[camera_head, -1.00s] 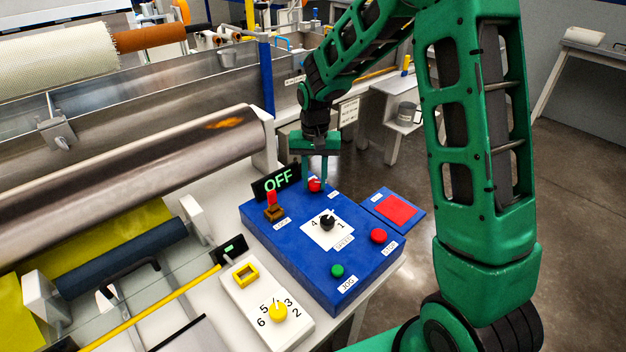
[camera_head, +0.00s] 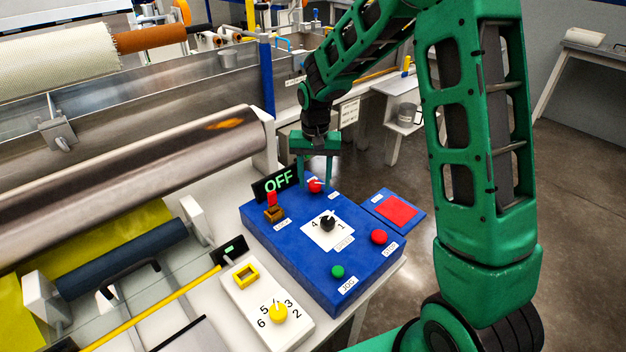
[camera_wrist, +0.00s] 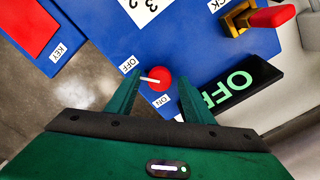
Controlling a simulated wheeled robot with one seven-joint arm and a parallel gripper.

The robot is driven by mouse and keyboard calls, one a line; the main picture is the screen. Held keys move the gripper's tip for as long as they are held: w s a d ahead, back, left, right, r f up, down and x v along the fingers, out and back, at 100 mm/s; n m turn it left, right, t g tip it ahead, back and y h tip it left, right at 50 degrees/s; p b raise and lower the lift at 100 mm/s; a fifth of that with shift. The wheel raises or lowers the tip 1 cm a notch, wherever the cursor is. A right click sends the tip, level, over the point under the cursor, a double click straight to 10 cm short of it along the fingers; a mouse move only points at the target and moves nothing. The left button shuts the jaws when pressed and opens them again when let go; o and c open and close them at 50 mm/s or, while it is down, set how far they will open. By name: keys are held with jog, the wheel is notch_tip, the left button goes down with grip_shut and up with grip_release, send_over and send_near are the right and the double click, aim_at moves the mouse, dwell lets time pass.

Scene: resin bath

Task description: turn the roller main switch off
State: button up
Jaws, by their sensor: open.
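The roller main switch, a red round knob (camera_head: 315,186) with a white pointer, sits at the far edge of the blue control box (camera_head: 290,240). In the wrist view the knob (camera_wrist: 160,79) has its pointer toward the OFF label (camera_wrist: 129,64); the ON label (camera_wrist: 161,100) is beside it. My gripper (camera_head: 318,186) is open, with its green fingers (camera_wrist: 160,98) on either side of the knob. I cannot tell whether they touch it. A display (camera_head: 275,182) on the box reads OFF in green.
The box also carries a red-handled lock switch (camera_head: 272,206), a black speed dial (camera_head: 327,222), a red stop button (camera_head: 378,236) and a green jog button (camera_head: 337,271). A blue key pad (camera_head: 421,216) with a red square lies at right. A white panel with a yellow dial (camera_head: 278,312) stands in front.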

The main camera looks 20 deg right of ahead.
aim_at(317, 183)
notch_tip(317, 183, up, 11)
jog(key=shift+f, duration=0.15)
jog(key=shift+w, duration=0.1)
dwell(0.5)
jog(key=s+d+r+m, duration=0.1)
jog(key=s+d+r, duration=0.1)
jog(key=s+d, duration=0.5)
jog(key=s+d+r, duration=0.3)
jog(key=s+d, duration=0.3)
jog(key=s, duration=0.3)
jog(key=s+d+f, duration=0.1)
jog(key=s, duration=0.9)
jog(key=s+d+f, duration=0.1)
jog(key=s+d, duration=0.1)
jog(key=s, duration=0.7)
jog(key=shift+s+d+f+m, duration=0.2)
jog(key=shift+s+d+m, duration=0.05)
jog(key=shift+s+m, duration=0.15)
